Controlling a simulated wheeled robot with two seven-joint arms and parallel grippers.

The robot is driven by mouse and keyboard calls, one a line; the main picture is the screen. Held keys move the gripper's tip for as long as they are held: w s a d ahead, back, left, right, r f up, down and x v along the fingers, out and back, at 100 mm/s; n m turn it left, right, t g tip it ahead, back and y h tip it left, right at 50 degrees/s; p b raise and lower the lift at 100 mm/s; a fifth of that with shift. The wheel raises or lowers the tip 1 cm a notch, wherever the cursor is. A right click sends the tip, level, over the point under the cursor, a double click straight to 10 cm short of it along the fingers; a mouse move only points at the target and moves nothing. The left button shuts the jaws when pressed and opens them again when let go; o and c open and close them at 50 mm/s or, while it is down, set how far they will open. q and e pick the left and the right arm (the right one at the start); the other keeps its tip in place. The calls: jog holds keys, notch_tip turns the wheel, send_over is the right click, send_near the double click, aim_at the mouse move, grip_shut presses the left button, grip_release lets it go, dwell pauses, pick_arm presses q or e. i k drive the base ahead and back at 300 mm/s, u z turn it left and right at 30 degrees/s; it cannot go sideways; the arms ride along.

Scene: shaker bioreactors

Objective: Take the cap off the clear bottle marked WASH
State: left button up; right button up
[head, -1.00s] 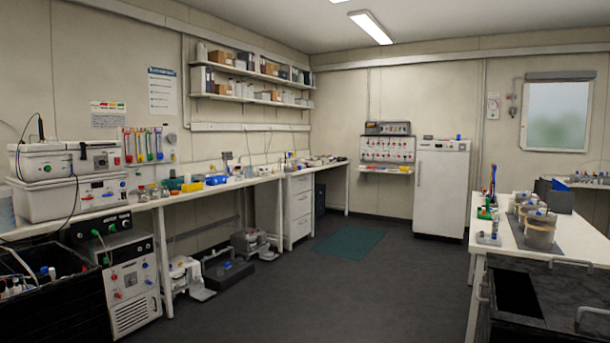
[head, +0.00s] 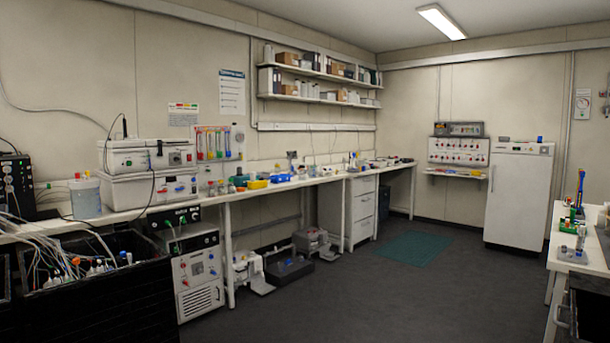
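I cannot make out the clear bottle marked WASH or its cap in the head view. Small bottles and labware stand on the long white bench (head: 135,214) along the left wall, too small to read. A translucent tub (head: 86,198) with red and yellow tops stands on the bench at left; no marking can be read on it. Neither of my grippers is in view.
A black bin (head: 95,310) with tubes and bottles is at lower left. Shaker boxes (head: 150,189) sit on the bench. A white table (head: 565,238) with small items stands at right. A white fridge (head: 519,195) is at the back. The dark floor (head: 400,300) between is clear.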

aim_at(302, 172)
jog(key=z, duration=0.3)
jog(key=i, duration=1.65)
jog(key=z, duration=0.4)
jog(key=i, duration=2.55)
jog(key=u, duration=0.4)
jog(key=i, duration=2.75)
jog(key=u, duration=0.8)
